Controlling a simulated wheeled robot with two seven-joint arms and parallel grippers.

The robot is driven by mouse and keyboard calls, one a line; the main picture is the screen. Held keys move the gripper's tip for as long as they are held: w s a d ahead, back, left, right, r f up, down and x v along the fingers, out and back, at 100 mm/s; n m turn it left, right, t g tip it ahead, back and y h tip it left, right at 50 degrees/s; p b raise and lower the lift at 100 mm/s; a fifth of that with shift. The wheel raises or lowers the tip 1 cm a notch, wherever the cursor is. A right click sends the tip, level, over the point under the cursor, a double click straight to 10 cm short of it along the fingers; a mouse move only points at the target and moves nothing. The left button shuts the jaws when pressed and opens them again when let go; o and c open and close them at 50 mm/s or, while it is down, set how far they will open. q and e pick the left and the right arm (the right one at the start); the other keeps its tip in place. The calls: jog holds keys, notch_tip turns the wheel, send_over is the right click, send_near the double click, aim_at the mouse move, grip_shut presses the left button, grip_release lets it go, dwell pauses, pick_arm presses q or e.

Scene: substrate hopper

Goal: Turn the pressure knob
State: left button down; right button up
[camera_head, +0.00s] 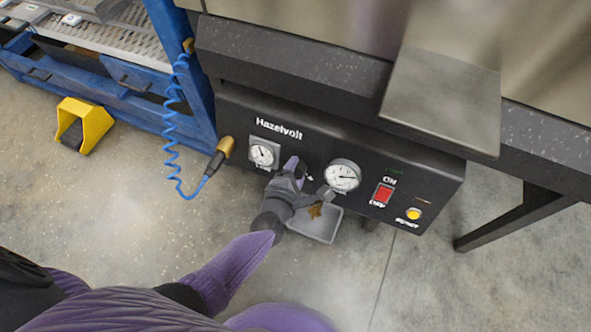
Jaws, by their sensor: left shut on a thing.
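The black Hazelvolt control panel (236,110) hangs under the dark frame in the middle of the view. My left gripper (303,180) reaches up from the lower left to the panel face, between the small dial (263,153) and the round pressure gauge (343,175). It is shut at the spot between these two. The pressure knob is hidden behind the fingers, so its angle cannot be told. The gauge needle points to the right. My right gripper is out of view.
A red switch (382,193) and yellow button (413,213) sit on the panel's right. A brass fitting (226,146) with a blue coiled hose (172,130) projects at its left end. A yellow pedal (84,124) stands left.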

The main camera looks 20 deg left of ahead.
pick_arm(q)
jog(key=m, duration=0.8)
jog(key=shift+f+m+t, duration=0.1)
jog(key=shift+m+t, duration=0.2)
jog(key=shift+m, duration=0.6)
jog(key=shift+c, duration=0.5)
grip_release()
